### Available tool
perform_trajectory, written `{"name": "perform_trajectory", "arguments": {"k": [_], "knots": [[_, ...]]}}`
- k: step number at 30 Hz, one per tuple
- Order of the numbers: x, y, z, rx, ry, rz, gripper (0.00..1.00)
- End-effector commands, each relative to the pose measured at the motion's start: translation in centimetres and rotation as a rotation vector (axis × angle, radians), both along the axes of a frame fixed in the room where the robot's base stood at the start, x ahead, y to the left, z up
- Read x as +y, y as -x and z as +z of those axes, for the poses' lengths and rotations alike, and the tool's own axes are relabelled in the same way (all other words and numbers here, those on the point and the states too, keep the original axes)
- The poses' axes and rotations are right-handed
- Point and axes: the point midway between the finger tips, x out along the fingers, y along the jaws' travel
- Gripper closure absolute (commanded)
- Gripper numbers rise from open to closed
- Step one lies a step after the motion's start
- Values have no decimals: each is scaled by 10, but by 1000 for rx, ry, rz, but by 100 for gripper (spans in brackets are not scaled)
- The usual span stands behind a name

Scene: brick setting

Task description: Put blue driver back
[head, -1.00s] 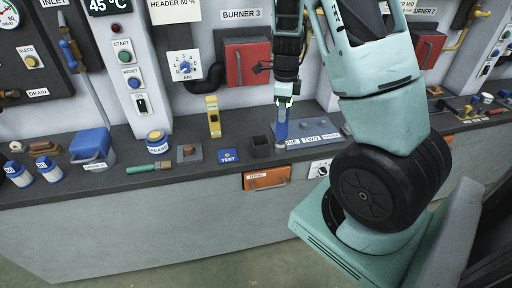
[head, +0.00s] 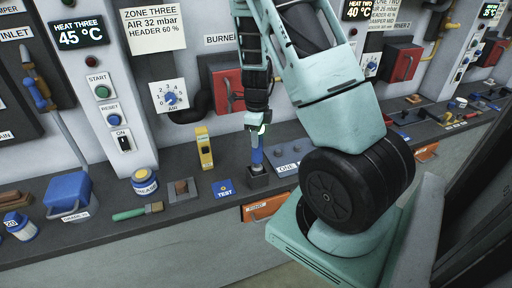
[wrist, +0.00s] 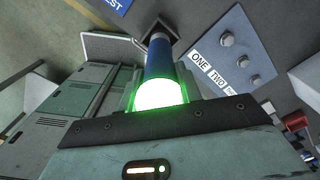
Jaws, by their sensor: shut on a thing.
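The blue driver (head: 257,156) stands roughly upright in my gripper (head: 257,130), which is shut on its upper part. In the wrist view, the driver (wrist: 158,55) points away from my gripper (wrist: 160,97), with a green glow around the held end. A dark square holder (head: 258,181) sits on the bench directly below the driver. It also shows in the wrist view (wrist: 154,22), around the driver's far end. The driver's tip is hidden at the holder's mouth, and I cannot tell how deep it is.
A grey panel with ONE and TWO labels (wrist: 232,50) lies right beside the holder. The blue TEST block (head: 223,188) and a yellow instrument (head: 204,148) stand to its left. An orange drawer front (head: 266,206) is below. The red box (head: 228,90) is on the wall behind.

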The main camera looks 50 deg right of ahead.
Motion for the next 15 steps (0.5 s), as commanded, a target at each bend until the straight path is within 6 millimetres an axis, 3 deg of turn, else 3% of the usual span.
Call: {"name": "perform_trajectory", "arguments": {"k": [9, 15], "knots": [[0, 0, -35, 0, -1, -1, 100], [0, -1, -39, -3, 1, 2, 100]]}}
